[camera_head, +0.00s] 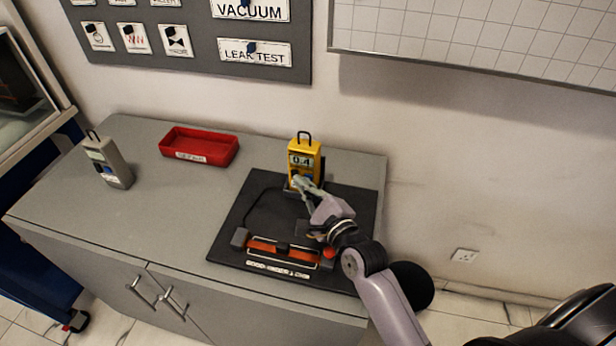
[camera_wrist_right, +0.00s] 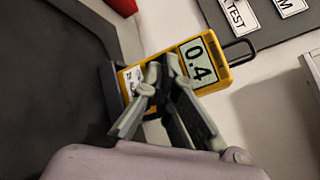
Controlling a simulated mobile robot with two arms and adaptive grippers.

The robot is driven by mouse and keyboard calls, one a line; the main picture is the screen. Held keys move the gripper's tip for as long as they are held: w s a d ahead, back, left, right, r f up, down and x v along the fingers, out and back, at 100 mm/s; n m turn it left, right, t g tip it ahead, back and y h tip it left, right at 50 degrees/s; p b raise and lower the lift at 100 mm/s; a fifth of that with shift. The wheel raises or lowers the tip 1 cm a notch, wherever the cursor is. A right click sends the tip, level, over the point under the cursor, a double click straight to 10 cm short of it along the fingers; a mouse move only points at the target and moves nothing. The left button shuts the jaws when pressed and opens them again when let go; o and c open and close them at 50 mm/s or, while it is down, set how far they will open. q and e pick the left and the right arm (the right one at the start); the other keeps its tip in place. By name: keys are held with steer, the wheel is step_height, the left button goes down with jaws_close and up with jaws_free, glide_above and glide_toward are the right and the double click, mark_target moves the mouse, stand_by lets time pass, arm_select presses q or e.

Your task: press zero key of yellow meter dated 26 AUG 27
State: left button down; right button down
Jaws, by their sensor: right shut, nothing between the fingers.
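The yellow meter (camera_head: 304,158) stands upright at the back of the black rig board, its display reading 0.4. It also shows in the right wrist view (camera_wrist_right: 217,74), where a white date label (camera_wrist_right: 133,76) is partly visible but too small to read fully. My right gripper (camera_head: 298,181) is shut and empty, its fingertips at the lower front of the meter. In the right wrist view the fingertips (camera_wrist_right: 160,72) overlap the meter's face below the display and hide the keys there. I cannot tell whether they touch. My left gripper is not in view.
The black rig board (camera_head: 232,223) carries an orange-and-black fixture (camera_head: 282,251) near the front. A grey meter (camera_head: 108,162) stands at the left of the grey cabinet top (camera_head: 150,220), and a red tray (camera_head: 200,146) lies behind. The cabinet top between them is clear.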

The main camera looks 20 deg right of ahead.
steer(key=shift+w+d, duration=0.3)
steer(key=shift+w, duration=0.1)
stand_by(0.4)
stand_by(0.4)
steer(key=shift+s+a+p, duration=0.65)
steer(key=shift+s, duration=0.2)
steer(key=shift+s+a, duration=0.15)
steer(key=shift+s, duration=0.05)
steer(key=shift+s+a+p, duration=0.45)
steer(key=shift+s+a, duration=0.2)
steer(key=shift+s, duration=0.3)
steer(key=shift+s+a+p, duration=0.45)
steer(key=shift+s+a, duration=0.2)
steer(key=shift+s, duration=0.25)
steer(key=shift+s, duration=0.1)
